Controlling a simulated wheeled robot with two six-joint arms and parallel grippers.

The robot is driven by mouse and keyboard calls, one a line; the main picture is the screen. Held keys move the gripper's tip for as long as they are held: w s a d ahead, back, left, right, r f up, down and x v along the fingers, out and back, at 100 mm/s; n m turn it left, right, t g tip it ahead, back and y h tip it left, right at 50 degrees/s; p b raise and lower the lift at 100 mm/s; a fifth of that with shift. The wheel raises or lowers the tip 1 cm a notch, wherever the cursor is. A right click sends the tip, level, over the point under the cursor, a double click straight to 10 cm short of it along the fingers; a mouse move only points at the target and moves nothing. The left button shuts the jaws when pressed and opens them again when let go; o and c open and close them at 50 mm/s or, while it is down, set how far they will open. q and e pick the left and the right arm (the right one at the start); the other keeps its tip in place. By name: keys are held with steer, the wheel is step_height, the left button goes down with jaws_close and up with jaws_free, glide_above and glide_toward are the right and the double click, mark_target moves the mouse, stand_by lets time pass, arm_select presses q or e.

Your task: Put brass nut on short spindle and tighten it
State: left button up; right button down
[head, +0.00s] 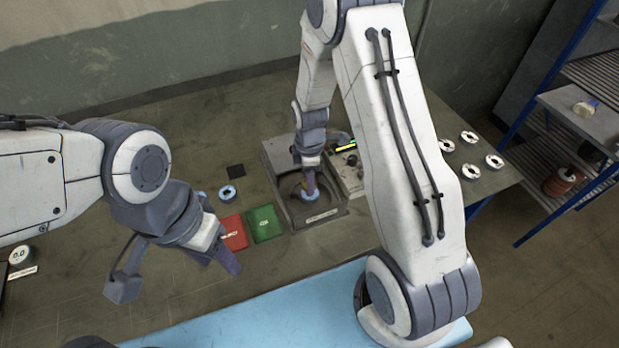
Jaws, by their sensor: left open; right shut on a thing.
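My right gripper (310,186) points down into a dark square housing (331,214) with a round recess, near the middle of the table. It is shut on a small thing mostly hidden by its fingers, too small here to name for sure. A bluish ring shows around the fingertips in the recess. I cannot make out the brass nut or the short spindle there. My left gripper (176,275) is open and empty, its fingers wide apart, above the table's left front part.
Several pale discs (469,137) lie at the right.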

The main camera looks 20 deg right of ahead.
steer(key=shift+f+b, duration=0.7)
steer(key=shift+f, duration=0.35)
stand_by(1.3)
steer(key=shift+f+b, duration=0.5)
steer(key=shift+f, duration=0.2)
steer(key=m, duration=0.3)
steer(key=shift+r+m, duration=0.1)
steer(key=shift+m, duration=0.2)
steer(key=m, duration=0.6)
steer(key=shift+p, duration=0.4)
steer(key=shift+s+m, duration=0.1)
steer(key=shift+m, duration=1.1)
